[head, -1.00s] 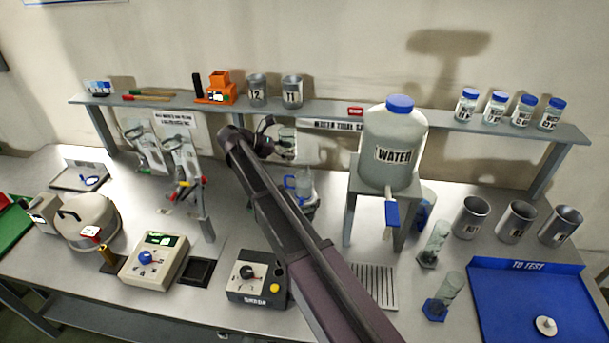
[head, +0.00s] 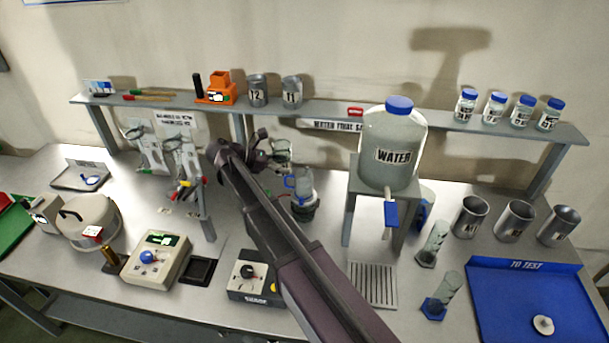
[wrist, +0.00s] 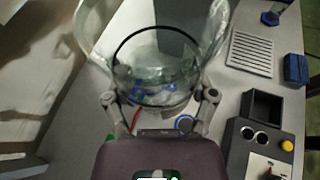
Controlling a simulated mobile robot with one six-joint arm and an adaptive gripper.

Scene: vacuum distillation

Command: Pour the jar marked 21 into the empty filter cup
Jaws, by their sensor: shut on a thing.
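My gripper (head: 272,148) is shut on a clear glass jar (head: 281,153), held above the bench. In the wrist view, the fingers (wrist: 160,98) grip the jar (wrist: 160,62) on both sides and I look through its wide rim. I cannot read a 21 on it. Just right of and below the jar in the head view stands a clear vessel with blue fittings (head: 303,182) on a dark base, likely the filter cup. My arm partly hides it. In the wrist view, blue parts show through and beside the glass.
The large water bottle (head: 394,150) on its stand is to the right. The shelf (head: 330,118) runs behind. A control box (head: 250,278) sits in front, and clamp stands (head: 185,165) are to the left. Metal cups (head: 515,222) and a blue tray (head: 500,300) are far right.

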